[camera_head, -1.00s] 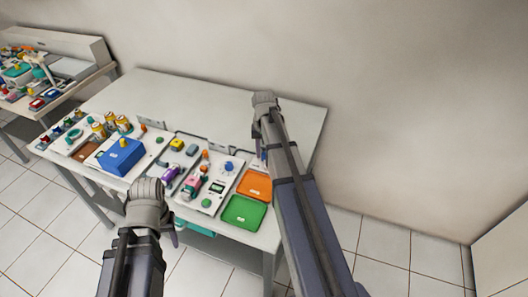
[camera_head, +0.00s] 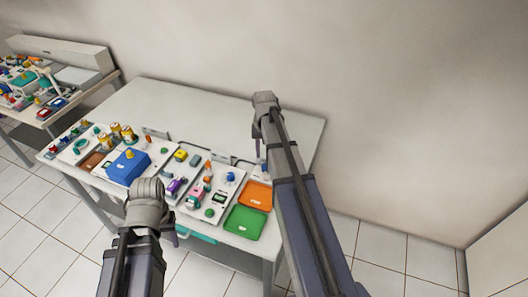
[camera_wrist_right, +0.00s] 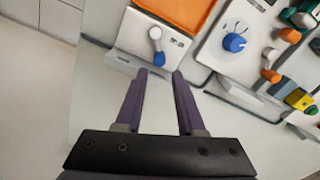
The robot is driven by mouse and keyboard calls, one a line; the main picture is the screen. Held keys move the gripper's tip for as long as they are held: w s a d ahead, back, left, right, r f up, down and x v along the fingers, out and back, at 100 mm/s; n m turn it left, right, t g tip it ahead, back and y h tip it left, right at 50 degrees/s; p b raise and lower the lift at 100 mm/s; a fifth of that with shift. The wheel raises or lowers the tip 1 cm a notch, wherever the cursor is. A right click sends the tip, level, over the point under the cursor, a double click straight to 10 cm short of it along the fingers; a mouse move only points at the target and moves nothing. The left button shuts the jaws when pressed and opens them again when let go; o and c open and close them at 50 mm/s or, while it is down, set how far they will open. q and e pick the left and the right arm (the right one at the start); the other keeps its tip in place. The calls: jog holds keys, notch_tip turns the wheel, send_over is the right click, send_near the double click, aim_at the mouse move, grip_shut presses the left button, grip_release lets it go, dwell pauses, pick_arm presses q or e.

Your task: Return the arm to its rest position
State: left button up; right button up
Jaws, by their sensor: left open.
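My right arm (camera_head: 300,215) reaches up and forward over the right part of the worktable (camera_head: 215,105). Its gripper (camera_head: 259,147) points down there, mostly hidden behind the arm. In the right wrist view the right gripper (camera_wrist_right: 158,75) has its two purple fingers apart with nothing between them. A white panel with a blue-tipped lever (camera_wrist_right: 156,40) lies just beyond the fingertips. My left arm (camera_head: 135,255) is bent at the table's front edge. Its gripper (camera_head: 172,236) is open, with little more than a fingertip showing beyond the wrist.
A blue box (camera_head: 127,167), several small devices, an orange tray (camera_head: 255,195) and a green tray (camera_head: 245,222) line the table's front. The table's back is bare. A second cluttered table (camera_head: 80,95) stands at the far left. A wall is behind.

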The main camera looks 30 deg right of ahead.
jog(key=shift+r+p, duration=0.35)
jog(key=shift+r, duration=0.4)
pick_arm(q)
jog(key=shift+r, duration=0.75)
pick_arm(e)
jog(key=shift+f, duration=0.1)
jog(key=s+a+n, duration=0.3)
jog(key=s+a, duration=0.3)
jog(key=a, duration=0.3)
jog(key=s+a+n, duration=0.3)
jog(key=s+a, duration=0.3)
jog(key=a, duration=0.4)
jog(key=s+a+n+h, duration=0.1)
jog(key=s+a+n, duration=0.2)
jog(key=s+a, duration=0.3)
jog(key=a, duration=0.3)
jog(key=shift+a+n, duration=0.25)
jog(key=shift+n, duration=0.05)
pick_arm(q)
jog(key=shift+f, duration=0.1)
pick_arm(e)
jog(key=shift+s, duration=0.1)
